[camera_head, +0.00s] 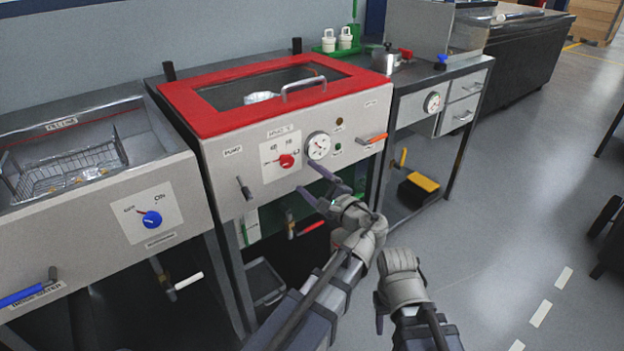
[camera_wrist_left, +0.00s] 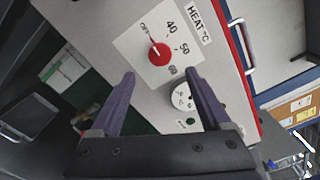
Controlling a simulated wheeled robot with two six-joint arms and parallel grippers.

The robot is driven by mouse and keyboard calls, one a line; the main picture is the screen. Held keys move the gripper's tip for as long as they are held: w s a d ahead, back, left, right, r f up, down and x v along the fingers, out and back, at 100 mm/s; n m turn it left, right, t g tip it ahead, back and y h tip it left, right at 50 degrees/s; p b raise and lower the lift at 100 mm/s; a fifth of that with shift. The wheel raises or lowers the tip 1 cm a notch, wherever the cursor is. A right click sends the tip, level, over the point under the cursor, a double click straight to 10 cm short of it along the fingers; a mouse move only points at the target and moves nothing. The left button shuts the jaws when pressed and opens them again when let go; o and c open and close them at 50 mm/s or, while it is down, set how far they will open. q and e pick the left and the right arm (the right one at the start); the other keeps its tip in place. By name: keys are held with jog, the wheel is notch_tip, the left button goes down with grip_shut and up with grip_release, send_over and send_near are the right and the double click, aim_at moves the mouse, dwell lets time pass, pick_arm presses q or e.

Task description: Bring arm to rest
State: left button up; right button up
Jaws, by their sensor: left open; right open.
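My left gripper (camera_head: 318,185) is open and empty in front of the panel of the red-lidded machine (camera_head: 230,160). Its two purple-grey fingers (camera_wrist_left: 160,90) also show in the left wrist view, pointing at the panel near the red heat knob (camera_wrist_left: 159,54) and the gauge (camera_wrist_left: 183,97). I cannot tell the exact gap to the panel. My right gripper (camera_head: 379,318) hangs low at the bottom of the head view, to the right of the left arm, with a finger partly visible and nothing seen in it.
A sink-like unit with a wire basket (camera_head: 65,170) and blue knob (camera_head: 151,219) stands left. An orange-handled lever (camera_head: 374,139) juts from the red-lidded machine. A side bench (camera_head: 410,78) carries a metal pot (camera_head: 386,59). Open floor (camera_head: 500,230) lies right.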

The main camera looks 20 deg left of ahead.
pick_arm(q)
jog(key=shift+f, duration=0.1)
jog(key=s+a+f+n+g+h, duration=0.2)
jog(key=s+f+n+g+h, duration=0.3)
jog(key=f, duration=0.4)
jog(key=s+a+f+n+g+h, duration=0.2)
jog(key=s+f+n+g+h, duration=0.25)
jog(key=f, duration=0.55)
jog(key=s+d+f+g+h, duration=0.1)
jog(key=s+d+h, duration=0.1)
jog(key=s+d, duration=0.5)
jog(key=s+d+f+g+h, duration=0.15)
jog(key=s+d, duration=0.35)
jog(key=d, duration=0.5)
notch_tip(320, 180, up, 30)
jog(key=p, duration=3)
jog(key=shift+d+t, duration=0.2)
jog(key=shift+t, duration=0.2)
